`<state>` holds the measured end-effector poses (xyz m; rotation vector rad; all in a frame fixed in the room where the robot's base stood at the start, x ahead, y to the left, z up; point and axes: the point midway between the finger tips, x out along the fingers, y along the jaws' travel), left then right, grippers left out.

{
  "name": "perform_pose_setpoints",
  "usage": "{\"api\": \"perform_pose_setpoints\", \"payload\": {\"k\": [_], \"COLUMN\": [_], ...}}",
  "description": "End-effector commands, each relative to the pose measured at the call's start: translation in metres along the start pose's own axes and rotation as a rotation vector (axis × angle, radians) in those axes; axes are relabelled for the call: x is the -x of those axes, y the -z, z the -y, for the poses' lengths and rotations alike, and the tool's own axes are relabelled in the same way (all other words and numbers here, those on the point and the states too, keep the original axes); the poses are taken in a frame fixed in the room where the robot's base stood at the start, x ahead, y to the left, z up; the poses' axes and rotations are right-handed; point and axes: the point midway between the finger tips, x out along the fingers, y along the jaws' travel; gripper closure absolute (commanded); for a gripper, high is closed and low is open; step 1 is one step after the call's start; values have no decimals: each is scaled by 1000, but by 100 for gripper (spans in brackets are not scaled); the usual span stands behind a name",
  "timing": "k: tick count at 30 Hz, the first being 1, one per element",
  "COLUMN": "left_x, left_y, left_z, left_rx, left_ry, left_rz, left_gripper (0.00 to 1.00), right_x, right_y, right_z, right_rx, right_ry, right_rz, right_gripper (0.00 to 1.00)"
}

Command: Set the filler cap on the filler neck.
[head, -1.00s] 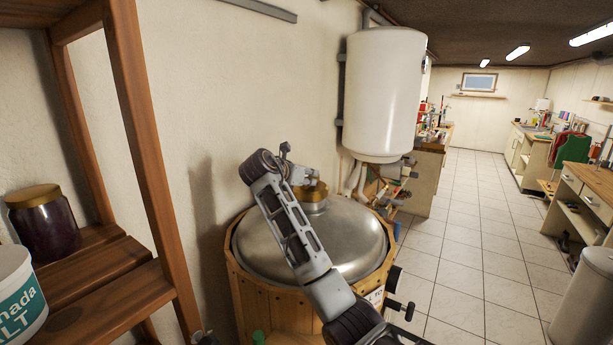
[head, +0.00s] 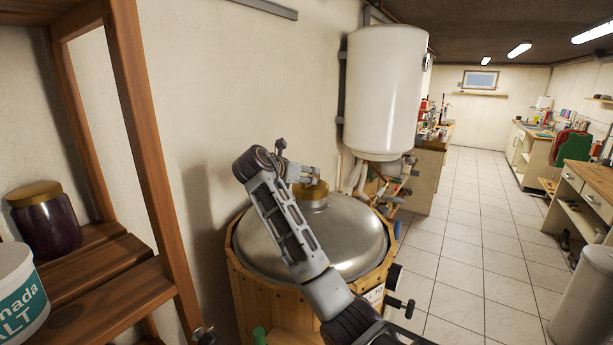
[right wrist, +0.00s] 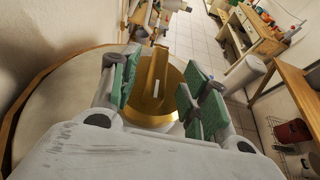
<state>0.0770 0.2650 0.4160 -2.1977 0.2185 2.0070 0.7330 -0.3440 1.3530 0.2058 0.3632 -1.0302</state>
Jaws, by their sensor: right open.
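The brass filler cap (head: 312,187) sits on top of the short metal filler neck (head: 314,204) in the middle of the domed lid. It looks level; its exact seating cannot be made out. In the right wrist view, the cap (right wrist: 153,85) shows its upright grip bar and round rim, which hides the neck. My right gripper (head: 302,173) is just above and beside the cap. Its green-padded fingers (right wrist: 160,88) are spread, with gaps on both sides of the bar. My left gripper is not clearly seen.
The silver lid (head: 270,238) tops a wood-clad tank (head: 252,300). A white boiler (head: 383,90) hangs behind it. A wooden shelf (head: 150,140) with a jar (head: 45,222) and a white tub (head: 18,300) stands left. Tiled floor (head: 470,250) is clear on the right.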

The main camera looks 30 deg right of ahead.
Motion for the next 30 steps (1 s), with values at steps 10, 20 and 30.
{"api": "perform_pose_setpoints", "payload": {"k": [10, 20, 30], "left_x": [0, 0, 0], "left_y": [1, 1, 1], "left_z": [-1, -1, -1], "left_rx": [0, 0, 0], "left_ry": [-1, -1, -1], "left_rz": [0, 0, 0], "left_gripper": [100, 100, 100], "right_x": [51, 89, 97], "right_y": [-1, -1, -1], "right_z": [-1, -1, 0], "right_rx": [-1, 0, 0], "right_ry": [-3, -1, -1], "right_rz": [0, -1, -1], "right_gripper": [54, 54, 54]}}
